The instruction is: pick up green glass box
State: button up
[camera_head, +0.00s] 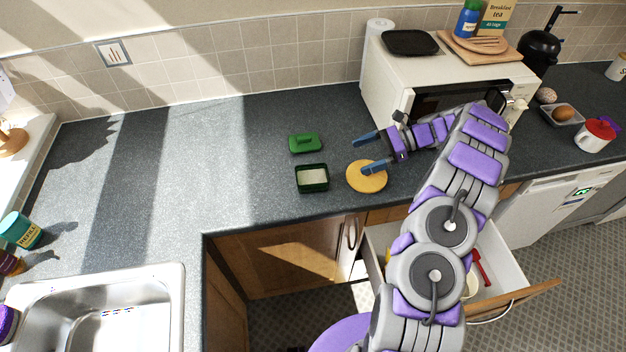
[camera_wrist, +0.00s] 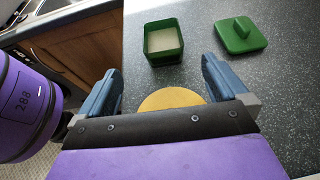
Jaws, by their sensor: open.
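The green box (camera_head: 312,178) stands open on the dark counter, with pale contents inside. Its green lid (camera_head: 305,143) with a raised handle lies on the counter just behind it. In the wrist view the box (camera_wrist: 163,44) is ahead of my fingers, slightly left of the middle, and the lid (camera_wrist: 237,36) is to its right. My gripper (camera_head: 368,154) is open and empty, to the right of the box, with its fingers pointing left towards it. In the wrist view my gripper (camera_wrist: 160,85) shows its two blue fingers spread apart, touching neither box nor lid.
A round yellow board (camera_head: 366,178) lies on the counter, partly under my gripper. A white microwave (camera_head: 450,80) stands behind my arm. An open drawer (camera_head: 500,262) juts out below the counter. A sink (camera_head: 100,308) is at the lower left. The counter left of the box is clear.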

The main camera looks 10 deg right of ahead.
jog(key=b, duration=0.2)
send_over(313, 182)
jog(key=d, duration=0.4)
jog(key=f, duration=0.4)
jog(key=shift+s+d+f, duration=0.15)
jog(key=shift+s+f, duration=0.1)
jog(key=shift+s, duration=0.15)
jog(key=b+x, duration=0.1)
jog(key=x, duration=0.1)
jog(key=b+x, duration=0.1)
jog(key=x, duration=0.1)
jog(key=shift+w+f, duration=0.2)
jog(key=shift+f, duration=0.25)
jog(key=shift+a+f, duration=0.1)
jog(key=shift+a, duration=0.35)
jog(key=c, duration=0.9)
jog(key=shift+c, duration=0.2)
